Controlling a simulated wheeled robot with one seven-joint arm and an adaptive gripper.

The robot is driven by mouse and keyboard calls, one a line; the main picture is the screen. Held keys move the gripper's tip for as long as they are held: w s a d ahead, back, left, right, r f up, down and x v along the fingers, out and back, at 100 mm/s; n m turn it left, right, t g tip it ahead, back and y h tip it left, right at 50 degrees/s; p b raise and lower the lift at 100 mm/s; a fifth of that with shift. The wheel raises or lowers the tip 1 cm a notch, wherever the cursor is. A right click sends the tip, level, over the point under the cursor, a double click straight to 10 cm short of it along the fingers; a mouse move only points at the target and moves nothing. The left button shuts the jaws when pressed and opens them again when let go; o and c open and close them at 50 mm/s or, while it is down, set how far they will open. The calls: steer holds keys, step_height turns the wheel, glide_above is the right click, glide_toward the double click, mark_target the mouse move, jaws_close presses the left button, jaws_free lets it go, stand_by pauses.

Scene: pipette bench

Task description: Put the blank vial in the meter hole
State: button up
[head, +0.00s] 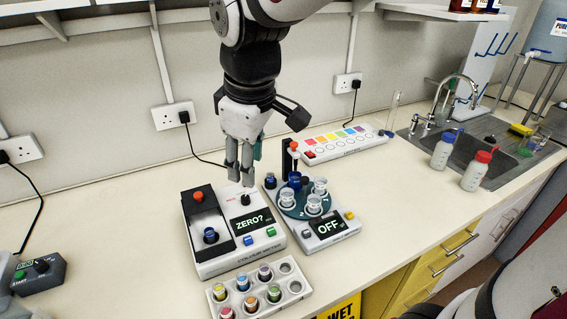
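The colour meter (222,262) stands on the bench and its display reads "ZERO?". A dark-blue-capped vial (210,235) stands upright in the black top of the meter, apparently in its hole; whether it is the blank I cannot tell from a label. A black slide with a red knob (198,197) lies behind it. My gripper (240,180) points down above the back right of the meter, near a dark knob (245,200). A narrow gap shows between its fingers and I see nothing held. It is apart from the vial.
A white rack (290,294) with several colour-capped vials stands in front of the meter. To the right are a round-plated device (326,242) reading "OFF" and a colour-strip panel (340,143). Bottles (443,150) and a sink (485,135) lie further right.

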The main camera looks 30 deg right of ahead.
steer(key=s+d+r+m+t, duration=0.1)
steer(key=s+d+m, duration=0.1)
steer(key=s+m, duration=0.2)
steer(key=s+d+r+m+t, duration=0.1)
steer(key=s+m, duration=0.3)
steer(key=s, duration=0.5)
steer(key=shift+s+d+r+m+t, duration=0.15)
steer(key=shift+d+r+m+t, duration=0.2)
steer(key=shift+d, duration=0.55)
steer(key=shift+c, duration=0.5)
